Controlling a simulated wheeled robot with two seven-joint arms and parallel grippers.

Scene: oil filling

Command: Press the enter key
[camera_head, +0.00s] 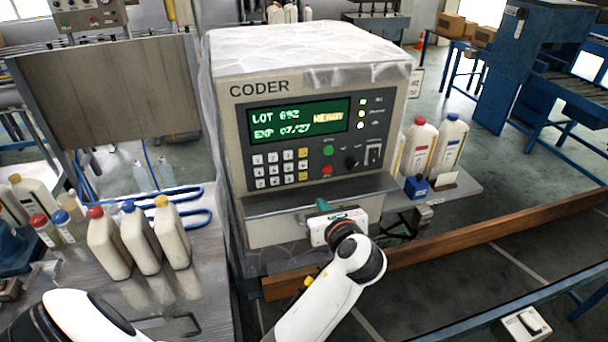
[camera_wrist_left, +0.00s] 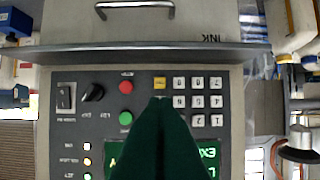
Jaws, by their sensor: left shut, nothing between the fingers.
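The coder (camera_head: 262,88) is a grey box with a green display, a keypad and round buttons. Three yellow keys form the keypad's right column in the head view; the lowest (camera_head: 303,176) also shows in the left wrist view (camera_wrist_left: 160,83). Labels on the yellow keys are unreadable, so I cannot tell which is enter. My left gripper (camera_head: 322,205) has green fingers, shut and empty, in front of the coder and below its keypad in the head view. In the wrist view its fingertips (camera_wrist_left: 172,101) overlap the keypad area beside that lowest yellow key and hide the other yellow keys. Contact cannot be seen.
A green button (camera_head: 328,150) and red button (camera_head: 327,170) sit right of the keypad, with a black knob (camera_head: 351,161) beyond. A ledge (camera_head: 270,201) juts out below the panel. Bottles (camera_head: 140,238) stand at left; others (camera_head: 420,143) stand at right.

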